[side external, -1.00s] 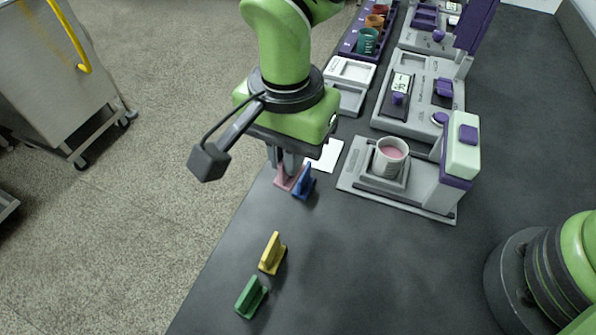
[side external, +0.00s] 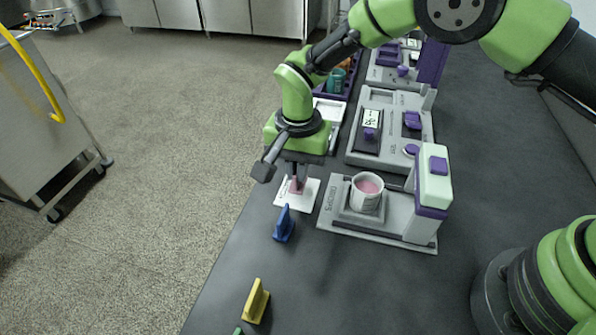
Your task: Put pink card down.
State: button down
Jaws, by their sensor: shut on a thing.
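My gripper (side external: 296,176) points down at the near left edge of the dark table, shut on the pink card (side external: 296,187). The pink card is a small upright piece, partly hidden by the fingers. It is over a white sheet (side external: 309,197) that lies on the table; I cannot tell whether its base touches the sheet.
A blue card (side external: 284,224) stands just in front of the sheet, with a yellow card (side external: 256,302) and a green card (side external: 238,331) farther forward. A grey device (side external: 430,205) bearing a cup of pink liquid (side external: 367,192) is to the right. Bare table lies between.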

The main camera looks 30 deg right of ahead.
jog(key=shift+f, duration=0.7)
jog(key=shift+f, duration=0.2)
jog(key=c, duration=1.3)
grip_release()
jog(key=shift+r, duration=0.15)
notch_tip(320, 180, up, 12)
jog(key=shift+r, duration=0.1)
